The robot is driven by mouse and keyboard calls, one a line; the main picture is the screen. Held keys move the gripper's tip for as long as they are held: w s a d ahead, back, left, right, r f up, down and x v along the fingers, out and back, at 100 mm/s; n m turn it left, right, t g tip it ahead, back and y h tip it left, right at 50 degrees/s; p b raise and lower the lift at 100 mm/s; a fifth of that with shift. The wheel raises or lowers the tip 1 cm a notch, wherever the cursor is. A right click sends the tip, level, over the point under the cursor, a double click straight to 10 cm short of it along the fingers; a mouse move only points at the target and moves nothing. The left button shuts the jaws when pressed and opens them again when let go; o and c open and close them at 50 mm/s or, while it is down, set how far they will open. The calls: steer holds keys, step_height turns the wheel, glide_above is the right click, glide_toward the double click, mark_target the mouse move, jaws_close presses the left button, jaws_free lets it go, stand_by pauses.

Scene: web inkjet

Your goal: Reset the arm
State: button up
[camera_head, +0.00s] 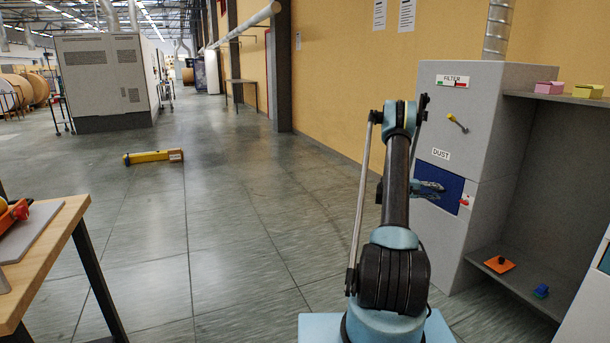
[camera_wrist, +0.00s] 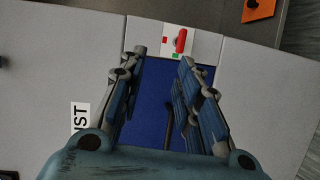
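My arm reaches forward from its blue base in the head view. My gripper (camera_head: 428,187) is in front of the blue dust panel (camera_head: 446,192) of the grey cabinet (camera_head: 466,125). In the wrist view my gripper (camera_wrist: 162,55) has its two fingers apart with nothing between them. The blue panel (camera_wrist: 152,112) lies behind the fingers. A red handle (camera_wrist: 180,40) on a white plate with red and green marks is beyond the fingertips; it also shows in the head view (camera_head: 464,201). I cannot tell how far the fingers are from the panel.
A yellow lever (camera_head: 457,123) sits above on the cabinet. Shelves at right hold a pink box (camera_head: 549,87), a yellow box (camera_head: 587,91), an orange piece (camera_head: 499,265) and a blue piece (camera_head: 541,291). A wooden table (camera_head: 62,222) stands at left. A yellow bar (camera_head: 153,157) lies on the open floor.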

steer(key=s+a+r+y, duration=0.25)
steer(key=a+r, duration=0.35)
steer(key=r, duration=0.3)
steer(key=s+a+r+t+y, duration=0.1)
steer(key=s+a+r+y, duration=0.1)
steer(key=s+a+r, duration=0.35)
steer(key=s+a+r+y, duration=0.2)
steer(key=s+a, duration=0.4)
steer(key=s, duration=0.2)
steer(key=s+a+r+t+y, duration=0.1)
steer(key=s+a+r+y, duration=0.15)
steer(key=s+a, duration=0.35)
steer(key=s+a+f+y, duration=0.2)
steer(key=s+a, duration=0.5)
steer(key=s, duration=0.4)
steer(key=s+a+f+y, duration=0.3)
steer(key=s+a, duration=0.4)
steer(key=s, duration=0.4)
steer(key=s+a+f+y, duration=0.2)
steer(key=s+a+f, duration=0.3)
steer(key=s, duration=0.7)
steer(key=a, duration=0.2)
steer(key=shift+a, duration=0.4)
steer(key=shift+f, duration=0.1)
steer(key=shift+w+f, duration=0.2)
steer(key=shift+w, duration=0.3)
